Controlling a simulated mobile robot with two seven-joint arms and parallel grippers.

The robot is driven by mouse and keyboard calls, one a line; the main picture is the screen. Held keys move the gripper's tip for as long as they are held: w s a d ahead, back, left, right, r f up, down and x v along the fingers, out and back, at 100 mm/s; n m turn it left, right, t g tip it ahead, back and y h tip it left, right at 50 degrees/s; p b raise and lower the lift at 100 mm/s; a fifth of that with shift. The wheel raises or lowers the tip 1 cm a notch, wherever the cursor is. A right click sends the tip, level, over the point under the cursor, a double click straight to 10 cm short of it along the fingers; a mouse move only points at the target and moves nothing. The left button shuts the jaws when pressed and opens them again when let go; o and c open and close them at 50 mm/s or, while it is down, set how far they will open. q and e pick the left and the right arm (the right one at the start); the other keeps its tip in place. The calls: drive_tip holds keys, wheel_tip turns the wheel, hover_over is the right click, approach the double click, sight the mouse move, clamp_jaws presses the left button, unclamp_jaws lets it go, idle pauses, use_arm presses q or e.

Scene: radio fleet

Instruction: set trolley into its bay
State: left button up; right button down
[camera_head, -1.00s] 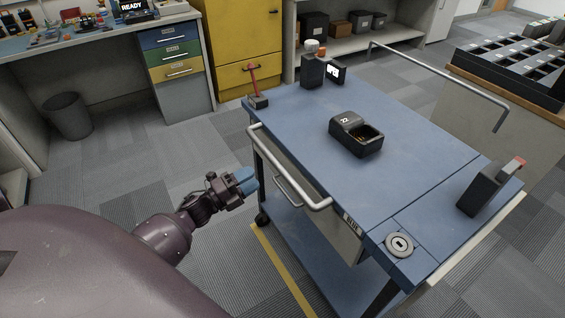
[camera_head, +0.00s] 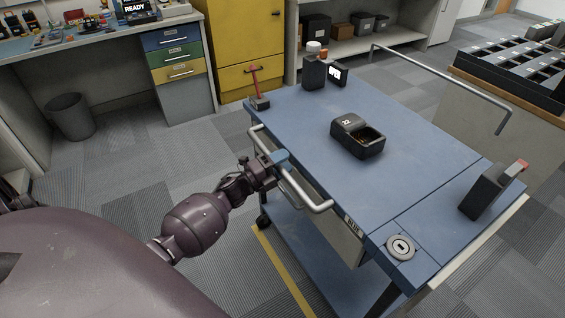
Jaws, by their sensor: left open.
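The trolley (camera_head: 310,140) has a blue top and stands in the middle of the head view, on grey carpet tiles. A grey tubular handle (camera_head: 300,192) runs along its near left end. My left gripper (camera_head: 276,160) is open at the handle, its blue fingertips over or around the bar; I cannot tell whether they touch it. A yellow floor line (camera_head: 277,265) shows beside and below the trolley's near side. The bay as a whole cannot be made out. My right gripper is not in view.
A black charger (camera_head: 357,137), dark devices (camera_head: 314,72) and a radio-like block (camera_head: 485,194) stand on the trolley top. A waste bin (camera_head: 69,116), drawer unit (camera_head: 178,60) and yellow cabinet (camera_head: 242,45) stand behind left. A counter with black trays (camera_head: 515,75) is at right.

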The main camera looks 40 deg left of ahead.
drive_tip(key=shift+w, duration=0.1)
use_arm(q)
drive_tip(key=shift+c, duration=0.6)
clamp_jaws()
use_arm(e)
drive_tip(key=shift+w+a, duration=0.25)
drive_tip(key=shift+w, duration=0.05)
